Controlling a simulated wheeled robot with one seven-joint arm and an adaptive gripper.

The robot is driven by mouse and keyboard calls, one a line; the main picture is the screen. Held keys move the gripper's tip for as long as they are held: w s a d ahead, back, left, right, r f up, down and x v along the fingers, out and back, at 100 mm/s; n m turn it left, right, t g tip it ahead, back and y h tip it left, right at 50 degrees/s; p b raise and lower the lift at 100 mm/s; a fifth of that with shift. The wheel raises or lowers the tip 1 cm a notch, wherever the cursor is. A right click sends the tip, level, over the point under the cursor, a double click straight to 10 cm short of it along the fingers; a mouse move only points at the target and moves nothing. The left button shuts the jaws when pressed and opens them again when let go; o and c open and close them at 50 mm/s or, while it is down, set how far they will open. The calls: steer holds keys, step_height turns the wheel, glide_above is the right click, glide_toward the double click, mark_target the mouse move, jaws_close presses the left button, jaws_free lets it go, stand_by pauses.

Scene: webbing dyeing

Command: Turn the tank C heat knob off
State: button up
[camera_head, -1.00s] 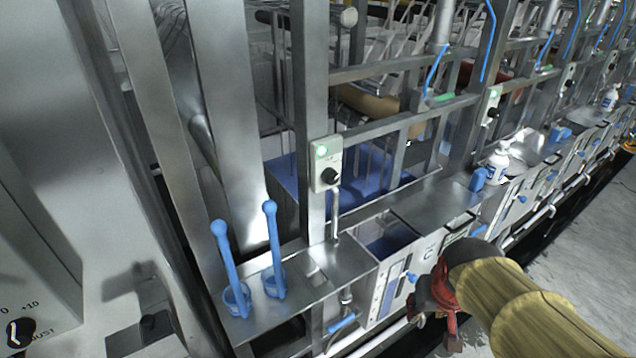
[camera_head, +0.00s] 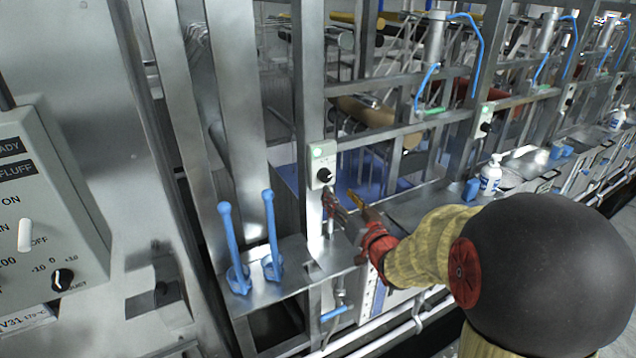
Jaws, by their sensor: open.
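A pale grey control box (camera_head: 321,160) is fixed to the nearest upright post, with a round black heat knob (camera_head: 324,175) low on its face and a pale green lamp above it. No tank letter can be read on it now. My gripper (camera_head: 343,202) is open and empty, its fingertips just below and slightly right of the knob, apparently not touching it. The exact depth gap cannot be told. The knob's pointer is too small to read. My red wrist and yellow sleeved arm hide most of the tank front below.
Two blue-handled tools (camera_head: 230,248) stand on the steel ledge left of my gripper. Similar control boxes (camera_head: 486,122) sit on posts farther right. A white bottle (camera_head: 490,176) stands on the ledge. A grey panel with dials (camera_head: 45,210) is at far left.

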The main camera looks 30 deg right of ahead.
mark_target(327, 177)
steer(key=w, duration=0.5)
steer(key=w+r, duration=0.1)
steer(key=w, duration=0.2)
steer(key=shift+d, duration=0.15)
steer(key=shift+c, duration=1)
steer(key=c, duration=1)
steer(key=shift+o, duration=0.2)
